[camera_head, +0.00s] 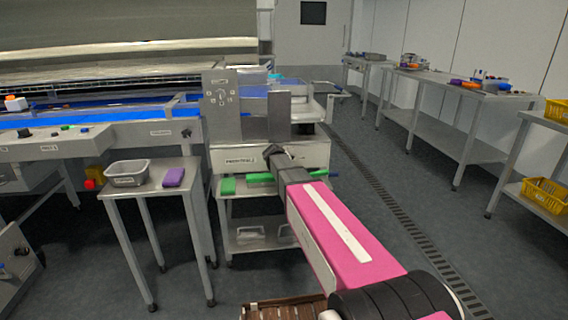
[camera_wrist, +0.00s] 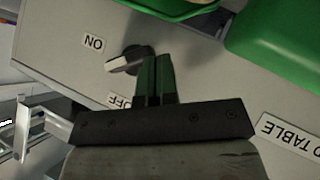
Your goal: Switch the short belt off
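A rotary switch (camera_wrist: 125,62) with a dark body and a pale face sits on a grey panel in the wrist view. An ON label (camera_wrist: 94,43) lies on one side of it and a partly covered OFF label (camera_wrist: 118,101) on the other. The knob stands tilted between them; its exact setting is unclear. My gripper (camera_wrist: 157,58) has its two dark green fingers together, with nothing seen between them. The fingertips are right beside the knob's right end; I cannot tell whether they touch.
Green trays (camera_wrist: 275,40) are close by at the right of the wrist view. A small table (camera_head: 138,192) with a grey bin (camera_head: 127,180) and a purple block (camera_head: 174,177) stands left. Blue conveyor belting (camera_head: 130,113) runs behind.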

